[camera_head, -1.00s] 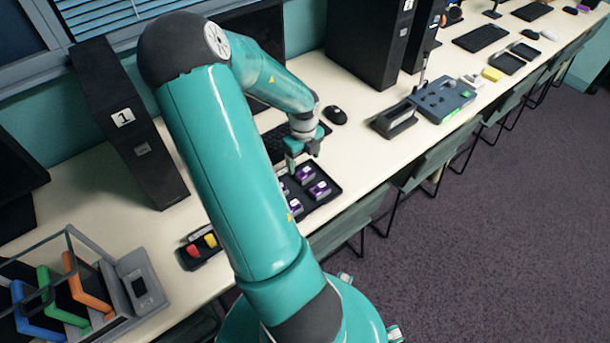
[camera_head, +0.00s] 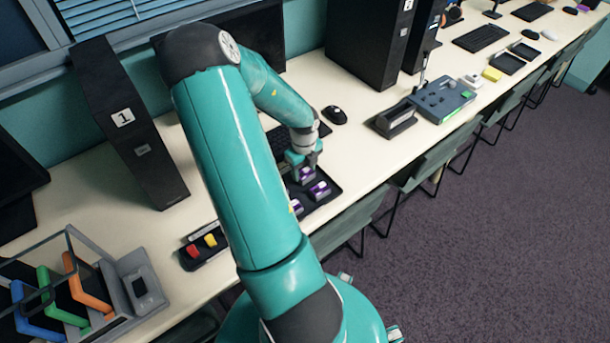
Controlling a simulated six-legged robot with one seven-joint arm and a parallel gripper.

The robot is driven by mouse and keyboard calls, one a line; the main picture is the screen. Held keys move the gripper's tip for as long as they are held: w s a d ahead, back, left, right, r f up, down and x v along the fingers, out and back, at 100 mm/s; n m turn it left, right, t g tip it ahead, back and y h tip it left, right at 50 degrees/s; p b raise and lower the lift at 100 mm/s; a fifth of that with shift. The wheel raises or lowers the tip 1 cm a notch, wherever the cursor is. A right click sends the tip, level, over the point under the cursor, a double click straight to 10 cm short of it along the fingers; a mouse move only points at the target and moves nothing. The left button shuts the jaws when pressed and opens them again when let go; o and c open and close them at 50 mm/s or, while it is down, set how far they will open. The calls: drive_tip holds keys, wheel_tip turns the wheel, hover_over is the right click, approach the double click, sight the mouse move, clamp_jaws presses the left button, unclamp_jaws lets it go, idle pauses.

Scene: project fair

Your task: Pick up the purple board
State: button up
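Several small purple boards with pale parts sit in a black tray (camera_head: 325,202) on the table. One purple board (camera_head: 306,176) is at the tray's far side, another purple board (camera_head: 319,190) is nearer right, and a third purple board (camera_head: 296,206) is partly behind my arm. My gripper (camera_head: 304,168) points down at the far purple board, its fingers apart and close above or around it. I cannot tell whether they touch it. My arm hides the tray's left part.
A black keyboard and mouse (camera_head: 335,115) lie behind the tray. A black computer tower (camera_head: 140,140) marked 1 stands left. A small black holder with red and yellow pieces (camera_head: 193,251) and a clear-sided rack (camera_head: 118,300) are at front left.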

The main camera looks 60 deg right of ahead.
sight(303, 173)
drive_tip(key=shift+r, duration=0.1)
drive_tip(key=shift+r, duration=0.25)
drive_tip(key=r, duration=0.3)
drive_tip(key=shift+a, duration=0.25)
drive_tip(key=s+a+r, duration=0.2)
drive_tip(key=a+r, duration=0.2)
drive_tip(key=a, duration=0.2)
drive_tip(key=s+a+r, duration=0.2)
drive_tip(key=a+r, duration=0.3)
drive_tip(key=a, duration=0.1)
drive_tip(key=shift+s+a, duration=0.25)
drive_tip(key=shift+a, duration=0.15)
drive_tip(key=shift+r, duration=0.1)
